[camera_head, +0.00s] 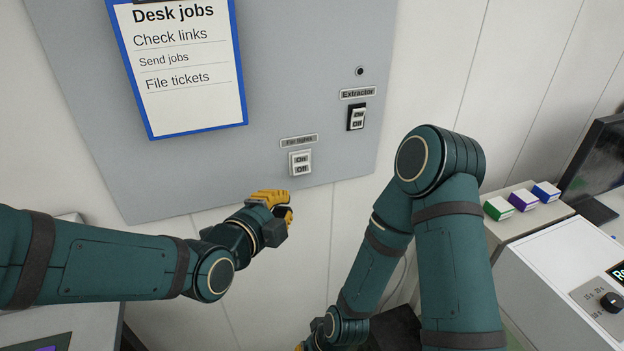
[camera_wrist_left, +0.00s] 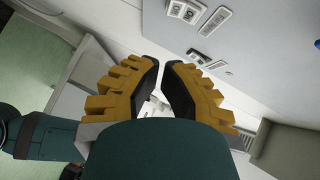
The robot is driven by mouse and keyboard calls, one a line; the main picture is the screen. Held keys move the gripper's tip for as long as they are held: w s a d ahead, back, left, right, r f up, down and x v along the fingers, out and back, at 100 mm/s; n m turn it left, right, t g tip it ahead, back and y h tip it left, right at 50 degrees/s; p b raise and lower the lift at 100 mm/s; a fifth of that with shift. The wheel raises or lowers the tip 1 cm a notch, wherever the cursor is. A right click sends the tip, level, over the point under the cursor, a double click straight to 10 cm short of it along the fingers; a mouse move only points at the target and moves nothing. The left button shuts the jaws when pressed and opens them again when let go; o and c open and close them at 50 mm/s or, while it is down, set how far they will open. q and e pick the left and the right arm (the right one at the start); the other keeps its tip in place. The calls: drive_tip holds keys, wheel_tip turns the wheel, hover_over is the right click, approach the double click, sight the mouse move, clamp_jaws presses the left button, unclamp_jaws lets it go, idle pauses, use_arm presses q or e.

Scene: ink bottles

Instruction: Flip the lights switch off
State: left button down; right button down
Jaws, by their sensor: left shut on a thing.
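The lights switch (camera_head: 300,163) is a small white rocker marked On and Off, under a label plate (camera_head: 299,141) low on the grey wall panel. I cannot tell which half is pressed in. It also shows at the top of the left wrist view (camera_wrist_left: 186,11). My left gripper (camera_head: 286,208) is below and slightly left of the switch, apart from it. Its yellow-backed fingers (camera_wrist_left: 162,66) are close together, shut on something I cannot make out. My right gripper (camera_head: 299,347) shows only as a yellow sliver at the bottom edge, so its jaws are hidden.
The black-framed Extractor switch (camera_head: 356,117) is up and right on the same panel (camera_head: 260,90). A blue clipboard (camera_head: 190,132) hangs to the left. Small coloured boxes (camera_head: 523,200) and a white machine (camera_head: 560,280) stand at the right. The wall just below the panel is bare.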

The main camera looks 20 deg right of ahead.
use_arm(q)
drive_tip(key=shift+s+d+r+m, duration=0.15)
drive_tip(key=shift+d+r+m, duration=0.15)
drive_tip(key=shift+r, duration=0.15)
use_arm(e)
drive_tip(key=shift+s+a+f, duration=0.1)
drive_tip(key=shift+s+f, duration=0.2)
drive_tip(key=shift+s, duration=0.1)
use_arm(q)
approach(310, 172)
drive_tip(key=d+x, duration=0.1)
drive_tip(key=x, duration=0.5)
drive_tip(key=shift+a, duration=0.35)
use_arm(e)
drive_tip(key=shift+w+f, duration=0.1)
drive_tip(key=shift+f, duration=0.1)
use_arm(q)
drive_tip(key=shift+b, duration=0.3)
use_arm(e)
drive_tip(key=shift+f, duration=0.1)
